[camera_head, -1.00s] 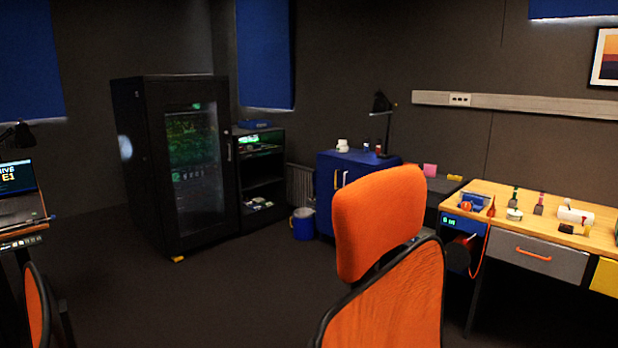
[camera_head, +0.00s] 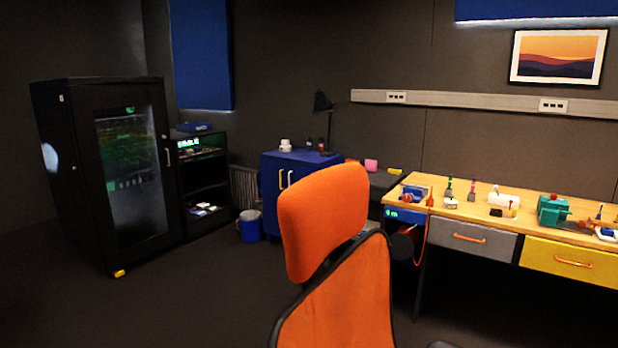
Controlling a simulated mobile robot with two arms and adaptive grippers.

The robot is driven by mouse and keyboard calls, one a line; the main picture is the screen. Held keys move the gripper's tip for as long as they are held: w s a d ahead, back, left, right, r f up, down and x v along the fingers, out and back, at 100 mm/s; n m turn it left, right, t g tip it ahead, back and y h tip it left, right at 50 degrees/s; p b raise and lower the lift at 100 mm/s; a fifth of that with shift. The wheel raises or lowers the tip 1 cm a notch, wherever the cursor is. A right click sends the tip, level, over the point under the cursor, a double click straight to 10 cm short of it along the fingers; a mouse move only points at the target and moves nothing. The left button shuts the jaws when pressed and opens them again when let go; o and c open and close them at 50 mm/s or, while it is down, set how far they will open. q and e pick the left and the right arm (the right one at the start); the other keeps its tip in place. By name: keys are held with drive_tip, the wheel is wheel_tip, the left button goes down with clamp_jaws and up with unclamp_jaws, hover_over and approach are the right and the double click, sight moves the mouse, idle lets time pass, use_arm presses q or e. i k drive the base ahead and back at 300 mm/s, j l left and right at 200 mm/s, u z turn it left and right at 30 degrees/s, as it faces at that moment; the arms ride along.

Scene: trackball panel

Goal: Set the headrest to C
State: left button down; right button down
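An orange office chair stands in the near middle of the head view. Its orange headrest (camera_head: 322,215) sits above the orange backrest (camera_head: 345,300), which has a black frame. The headrest is slightly tilted, with a dark support between it and the backrest. I can see no letter marks on the headrest or its support. Neither of my grippers is in view.
A wooden workbench (camera_head: 478,205) with a grey drawer, a yellow drawer and several tools stands at the right. A blue cabinet (camera_head: 270,215), a blue bin (camera_head: 250,230) and a black glass-door cabinet (camera_head: 60,180) stand behind. The floor at left is clear.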

sight(322, 211)
drive_tip(key=k+u, duration=0.1)
drive_tip(key=u, duration=0.25)
drive_tip(key=k+j+u, duration=0.1)
drive_tip(key=u, duration=0.2)
drive_tip(key=k+j+u, duration=0.1)
drive_tip(key=u, duration=0.25)
